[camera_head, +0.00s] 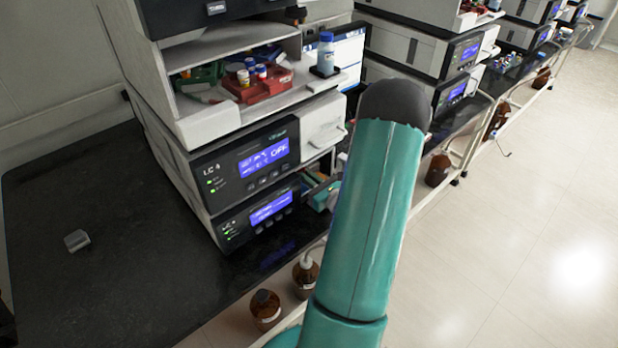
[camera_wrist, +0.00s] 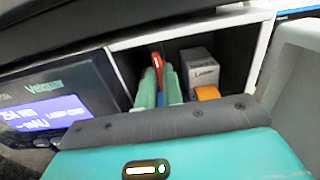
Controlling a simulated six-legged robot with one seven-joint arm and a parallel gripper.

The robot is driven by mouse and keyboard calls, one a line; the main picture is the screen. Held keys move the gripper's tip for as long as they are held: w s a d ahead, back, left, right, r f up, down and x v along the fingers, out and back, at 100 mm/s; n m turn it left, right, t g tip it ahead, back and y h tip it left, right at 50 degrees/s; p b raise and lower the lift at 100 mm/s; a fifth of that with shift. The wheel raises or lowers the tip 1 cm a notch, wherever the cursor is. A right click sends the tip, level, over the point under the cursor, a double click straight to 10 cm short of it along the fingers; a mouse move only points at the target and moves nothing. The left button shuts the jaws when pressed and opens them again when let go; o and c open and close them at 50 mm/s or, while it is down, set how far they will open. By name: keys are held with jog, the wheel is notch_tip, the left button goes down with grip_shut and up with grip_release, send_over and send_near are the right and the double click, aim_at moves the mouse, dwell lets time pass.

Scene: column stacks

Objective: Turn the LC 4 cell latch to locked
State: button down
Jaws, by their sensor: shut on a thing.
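The LC 4 stack stands on the dark bench, with its LC 4 label on the upper module (camera_head: 245,165). In the wrist view an open compartment (camera_wrist: 118,62) lies right of a blue display. Inside it, the two pale green fingers of my gripper (camera_wrist: 158,80) point inward, close together. A narrow red piece (camera_wrist: 157,60), which looks like the cell latch handle, stands upright between the fingertips; they are shut on it. The fingers hide its lower part, and I cannot read its lock position. In the head view my teal arm hides the gripper.
A white box with an orange-ended item (camera_wrist: 207,93) sits in the compartment, right of my fingers. A pale panel (camera_wrist: 298,80) stands close on the right. Brown bottles (camera_head: 265,306) stand below the bench edge. A small grey block (camera_head: 77,240) lies on clear bench at left.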

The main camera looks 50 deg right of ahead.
jog(key=c, duration=1.5)
grip_release()
jog(key=shift+c, duration=0.2)
jog(key=shift+s, duration=0.1)
jog(key=v, duration=1.3)
jog(key=shift+s, duration=0.3)
